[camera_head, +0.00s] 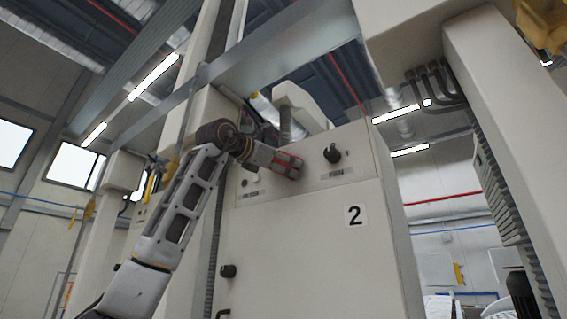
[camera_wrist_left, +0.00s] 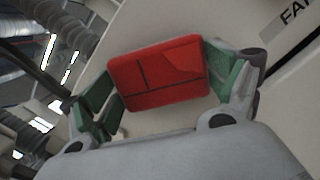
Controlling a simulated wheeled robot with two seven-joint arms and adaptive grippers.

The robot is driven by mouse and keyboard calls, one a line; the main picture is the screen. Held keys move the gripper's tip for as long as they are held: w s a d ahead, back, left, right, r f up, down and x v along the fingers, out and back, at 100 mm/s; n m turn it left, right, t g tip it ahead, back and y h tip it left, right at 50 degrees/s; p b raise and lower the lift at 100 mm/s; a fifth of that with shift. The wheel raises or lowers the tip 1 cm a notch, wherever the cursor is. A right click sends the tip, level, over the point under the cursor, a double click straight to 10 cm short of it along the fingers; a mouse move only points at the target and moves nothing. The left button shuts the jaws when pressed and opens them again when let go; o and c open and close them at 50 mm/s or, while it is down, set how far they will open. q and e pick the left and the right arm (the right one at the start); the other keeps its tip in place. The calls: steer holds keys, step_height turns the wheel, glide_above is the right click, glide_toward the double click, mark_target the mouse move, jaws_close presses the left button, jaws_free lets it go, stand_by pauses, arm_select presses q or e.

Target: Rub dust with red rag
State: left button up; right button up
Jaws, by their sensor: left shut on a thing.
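The red rag (camera_wrist_left: 160,75) is a flat red block with dark lines, held between the green-padded fingers of my left gripper (camera_wrist_left: 163,88) in the left wrist view. In the head view, my left gripper (camera_head: 286,163) reaches the upper part of the beige machine panel (camera_head: 295,225), and the red rag (camera_head: 289,161) shows at its tip. The gripper is between the left label and the knob above the FAN label. I cannot tell whether the rag touches the panel. No dust can be made out; the rag and gripper may hide it. My right gripper is not in view.
A black knob (camera_head: 332,154) sits just right of my gripper, above the FAN label (camera_head: 338,175). A beige column (camera_head: 500,130) stands at the right, and a metal beam crosses above.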

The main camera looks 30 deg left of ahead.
arm_select(q)
steer(key=shift+s, duration=0.1)
steer(key=shift+s+a+b, duration=0.15)
steer(key=shift+s+b, duration=0.1)
steer(key=shift+s, duration=1.2)
steer(key=shift+s+a+b, duration=0.1)
steer(key=shift+s+b, duration=0.15)
steer(key=shift+s, duration=1.15)
steer(key=shift+s+a, duration=0.15)
steer(key=shift+s, duration=1.3)
